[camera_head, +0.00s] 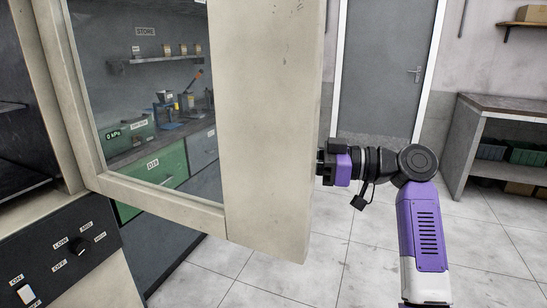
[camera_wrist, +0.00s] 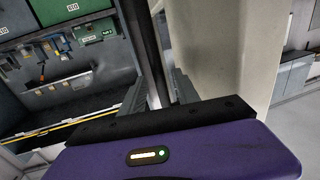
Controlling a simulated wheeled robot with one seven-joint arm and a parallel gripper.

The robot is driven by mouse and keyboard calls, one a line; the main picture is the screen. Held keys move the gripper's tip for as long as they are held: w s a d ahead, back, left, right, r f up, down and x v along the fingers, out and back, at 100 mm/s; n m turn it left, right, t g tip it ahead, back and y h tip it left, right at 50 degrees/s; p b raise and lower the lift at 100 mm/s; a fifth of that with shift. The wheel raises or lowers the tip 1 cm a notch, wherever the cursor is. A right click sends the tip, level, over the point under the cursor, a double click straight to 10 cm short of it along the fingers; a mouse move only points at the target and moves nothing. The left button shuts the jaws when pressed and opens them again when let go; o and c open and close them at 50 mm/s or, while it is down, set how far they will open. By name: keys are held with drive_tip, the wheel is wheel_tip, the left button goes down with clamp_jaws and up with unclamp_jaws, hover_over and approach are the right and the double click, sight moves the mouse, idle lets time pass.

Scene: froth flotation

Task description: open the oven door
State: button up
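The oven door (camera_head: 270,120) stands swung open, a beige frame around a glass pane, in front of the oven (camera_head: 65,235). A slice of the dark oven inside shows at the far left. My gripper (camera_head: 322,165) is at the door's free right edge, and its fingertips are hidden behind the door. In the wrist view, a dark upright bar, the door handle (camera_wrist: 147,45), stands between my two fingers (camera_wrist: 158,92). The fingers lie close against it on both sides and look shut on it. The beige door (camera_wrist: 235,60) fills the right of that view.
The oven's control panel (camera_head: 70,245) has a dial and a switch. A bench with green drawers (camera_head: 155,165) shows through the pane. A grey room door (camera_head: 385,70) and a shelf unit (camera_head: 500,140) stand behind. The tiled floor at the right is clear.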

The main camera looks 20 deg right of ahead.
drive_tip(key=v, duration=0.5)
drive_tip(key=shift+s+d, duration=0.1)
drive_tip(key=shift+d, duration=0.1)
